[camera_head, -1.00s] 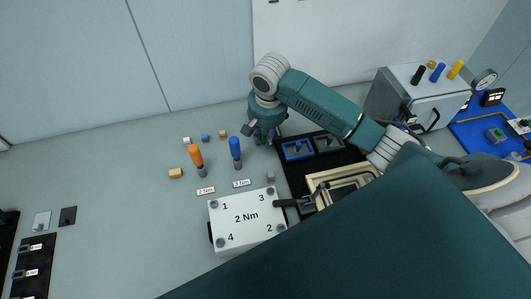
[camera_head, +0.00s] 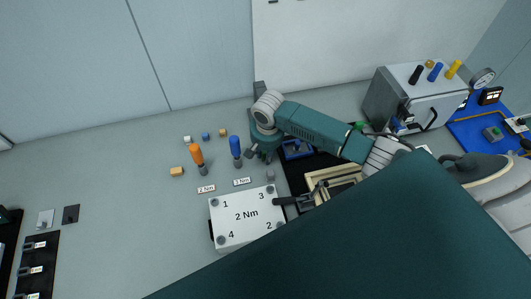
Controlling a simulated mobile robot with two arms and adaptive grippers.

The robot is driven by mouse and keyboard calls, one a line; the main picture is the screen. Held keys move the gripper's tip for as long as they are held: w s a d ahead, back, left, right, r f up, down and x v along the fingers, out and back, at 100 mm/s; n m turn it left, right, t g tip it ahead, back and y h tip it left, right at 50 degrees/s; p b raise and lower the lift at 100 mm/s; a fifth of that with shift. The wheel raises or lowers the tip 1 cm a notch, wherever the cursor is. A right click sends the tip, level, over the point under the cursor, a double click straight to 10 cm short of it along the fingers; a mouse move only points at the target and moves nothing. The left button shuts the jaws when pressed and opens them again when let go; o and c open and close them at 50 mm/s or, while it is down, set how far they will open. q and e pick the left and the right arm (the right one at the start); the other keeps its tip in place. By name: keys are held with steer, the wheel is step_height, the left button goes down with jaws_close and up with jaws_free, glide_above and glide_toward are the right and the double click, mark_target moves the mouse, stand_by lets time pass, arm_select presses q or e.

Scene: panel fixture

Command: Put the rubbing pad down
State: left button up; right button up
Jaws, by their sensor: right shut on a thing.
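My right gripper (camera_head: 259,155) points down over the table, just right of the blue-handled screwdriver and left of the blue tray (camera_head: 297,149). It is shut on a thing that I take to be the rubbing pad. The fingers and wrist hide most of that thing, so its shape and whether it touches the table cannot be told. The blue tray lies on a black mat (camera_head: 293,170); my forearm covers the grey tray beside it.
Orange (camera_head: 196,154) and blue (camera_head: 235,147) screwdrivers stand left of the gripper, with several small blocks around them. A white "2 Nm" panel (camera_head: 246,216) is in front. A grey cabinet (camera_head: 405,98) stands at right. The table's left middle is clear.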

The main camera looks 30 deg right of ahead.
steer(key=shift+f, duration=0.15)
steer(key=o, duration=1)
steer(key=r, duration=0.4)
steer(key=s+r+b, duration=0.1)
steer(key=r, duration=0.7)
steer(key=shift+s+a+r, duration=0.15)
steer(key=shift+s, duration=0.1)
